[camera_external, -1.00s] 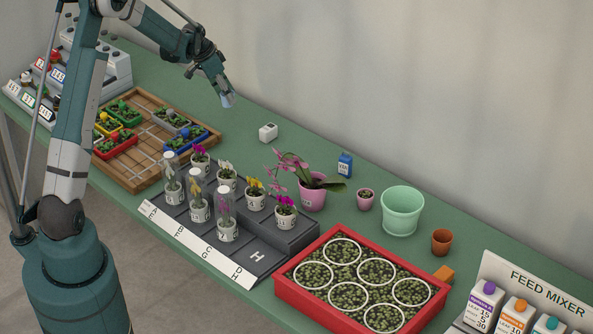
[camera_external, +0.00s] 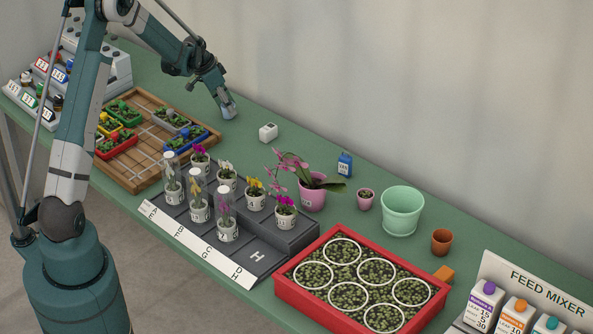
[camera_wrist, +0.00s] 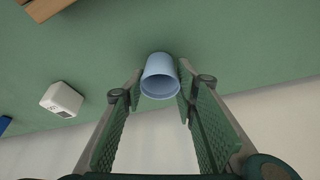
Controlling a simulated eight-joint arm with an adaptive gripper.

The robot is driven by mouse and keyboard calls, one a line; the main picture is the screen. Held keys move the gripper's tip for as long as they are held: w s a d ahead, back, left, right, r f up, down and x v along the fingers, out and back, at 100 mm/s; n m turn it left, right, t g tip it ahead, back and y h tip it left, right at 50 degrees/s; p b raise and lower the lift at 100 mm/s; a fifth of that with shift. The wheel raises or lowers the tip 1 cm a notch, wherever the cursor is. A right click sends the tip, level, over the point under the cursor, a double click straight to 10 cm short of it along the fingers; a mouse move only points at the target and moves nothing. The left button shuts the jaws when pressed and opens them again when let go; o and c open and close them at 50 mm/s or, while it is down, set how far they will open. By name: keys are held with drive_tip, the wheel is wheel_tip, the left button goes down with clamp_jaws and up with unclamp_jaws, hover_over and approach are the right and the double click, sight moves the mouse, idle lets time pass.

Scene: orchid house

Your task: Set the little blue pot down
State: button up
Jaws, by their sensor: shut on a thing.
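The little blue pot (camera_wrist: 160,78) is pale blue and sits between the fingertips of my gripper (camera_wrist: 158,88) in the wrist view, its open rim turned toward the camera. My gripper is shut on it. In the external view my gripper (camera_external: 229,108) points down over the back of the green table, and the pot (camera_external: 229,113) shows as a small pale patch at its tips. The pot is low, at or just above the table top; I cannot tell whether it touches.
A white box-shaped device (camera_external: 268,132) stands to the right of the pot and also shows in the wrist view (camera_wrist: 61,99). A wooden tray (camera_external: 205,131) with coloured planters lies to the left. The green table (camera_external: 240,150) is bare around the pot.

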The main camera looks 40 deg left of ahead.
drive_tip(key=shift+f, duration=0.2)
drive_tip(key=o, duration=0.8)
drive_tip(key=shift+c, duration=0.2)
drive_tip(key=shift+r, duration=0.2)
drive_tip(key=p+v, duration=0.1)
drive_tip(key=v, duration=1.1)
drive_tip(key=shift+s, duration=0.1)
idle(0.4)
